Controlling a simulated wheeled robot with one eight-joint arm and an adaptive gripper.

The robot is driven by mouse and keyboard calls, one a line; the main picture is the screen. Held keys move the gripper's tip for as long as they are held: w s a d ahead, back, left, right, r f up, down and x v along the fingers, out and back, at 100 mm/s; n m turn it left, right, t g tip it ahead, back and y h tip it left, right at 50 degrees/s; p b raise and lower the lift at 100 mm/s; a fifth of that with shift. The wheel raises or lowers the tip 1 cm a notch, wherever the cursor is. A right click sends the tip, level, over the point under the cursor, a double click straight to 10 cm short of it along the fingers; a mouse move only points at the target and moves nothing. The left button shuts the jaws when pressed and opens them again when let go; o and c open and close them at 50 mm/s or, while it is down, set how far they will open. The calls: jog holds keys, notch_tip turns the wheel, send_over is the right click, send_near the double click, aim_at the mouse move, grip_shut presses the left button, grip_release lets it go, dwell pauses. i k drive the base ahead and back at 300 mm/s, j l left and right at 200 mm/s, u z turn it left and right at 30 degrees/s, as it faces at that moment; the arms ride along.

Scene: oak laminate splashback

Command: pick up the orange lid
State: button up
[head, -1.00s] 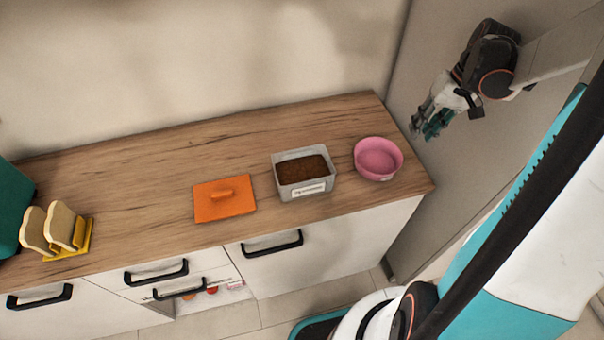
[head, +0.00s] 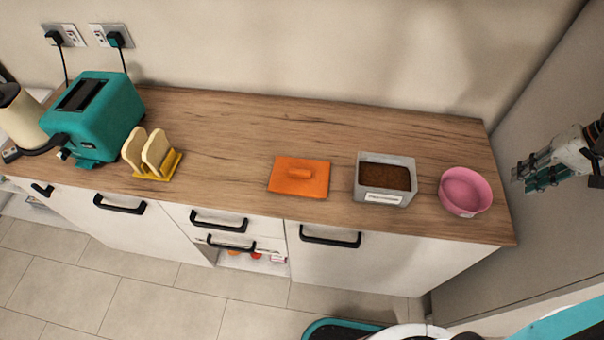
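My gripper (head: 528,176) is at the right edge of the view, right of the counter's end and well away from the lid. Its fingers look spread apart with nothing visible between them.
The grey container (head: 357,186) and a pink bowl (head: 465,190) stand right of the lid. Bread slices in a yellow rack (head: 166,166), a teal toaster (head: 100,115) and a kettle (head: 22,122) stand left. A drawer (head: 232,243) below is partly open. The wooden counter (head: 235,130) behind the lid is clear.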

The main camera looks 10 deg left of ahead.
aim_at(301, 177)
jog(key=i+u, duration=0.1)
jog(key=u, duration=0.25)
jog(key=i+l+u, duration=0.1)
jog(key=u, duration=0.3)
